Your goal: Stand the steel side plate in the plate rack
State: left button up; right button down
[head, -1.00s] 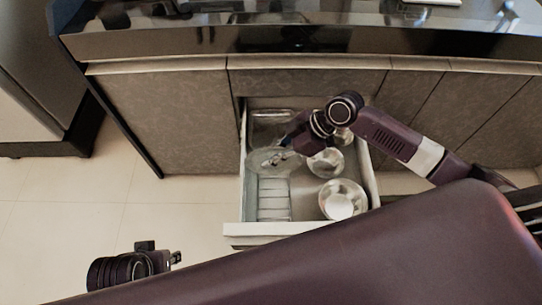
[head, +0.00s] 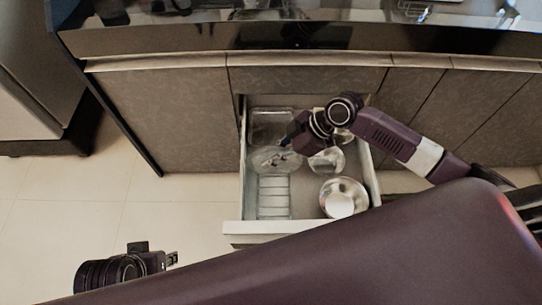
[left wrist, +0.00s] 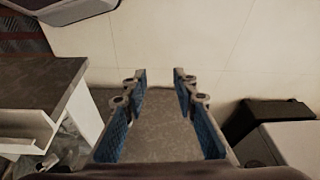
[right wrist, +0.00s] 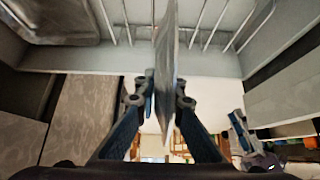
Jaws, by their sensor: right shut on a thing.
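The steel side plate (head: 268,161) is in my right gripper (head: 284,142), over the open drawer. In the right wrist view the plate (right wrist: 168,50) shows nearly edge-on between the two fingers (right wrist: 165,92), which are shut on it. The plate rack (head: 273,197), with pale parallel bars, sits in the drawer's front left part, just in front of the plate. Its wires (right wrist: 205,22) also show in the right wrist view, on both sides of the plate. I cannot tell whether plate and rack touch. My left gripper (left wrist: 160,82) is open and empty, away from the drawer.
The drawer (head: 238,228) also holds a clear rectangular tray (head: 270,122) at the back left, a steel bowl (head: 343,197) at the front right and another round dish (head: 327,160) behind it. Free floor (head: 120,215) lies left of the drawer.

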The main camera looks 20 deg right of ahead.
aim_at(264, 169)
jog(key=shift+f+b, duration=0.3)
jog(key=shift+f, duration=0.2)
pick_arm(q)
jog(key=shift+a+r, duration=0.1)
jog(key=shift+r, duration=0.25)
pick_arm(e)
jog(key=shift+f, duration=0.4)
pick_arm(q)
jog(key=shift+f+b, duration=0.45)
jog(key=shift+b, duration=0.25)
pick_arm(e)
jog(key=shift+f, duration=0.75)
pick_arm(q)
jog(key=shift+w+d+t, duration=0.25)
jog(key=shift+w+t, duration=0.05)
jog(key=shift+w, duration=0.15)
pick_arm(e)
jog(key=shift+f, duration=0.2)
pick_arm(q)
jog(key=shift+w, duration=0.1)
jog(key=shift+w+r, duration=0.1)
jog(key=shift+w, duration=0.25)
pick_arm(e)
jog(key=shift+f, duration=0.15)
pick_arm(q)
jog(key=shift+w+t, duration=0.1)
jog(key=shift+t, duration=0.2)
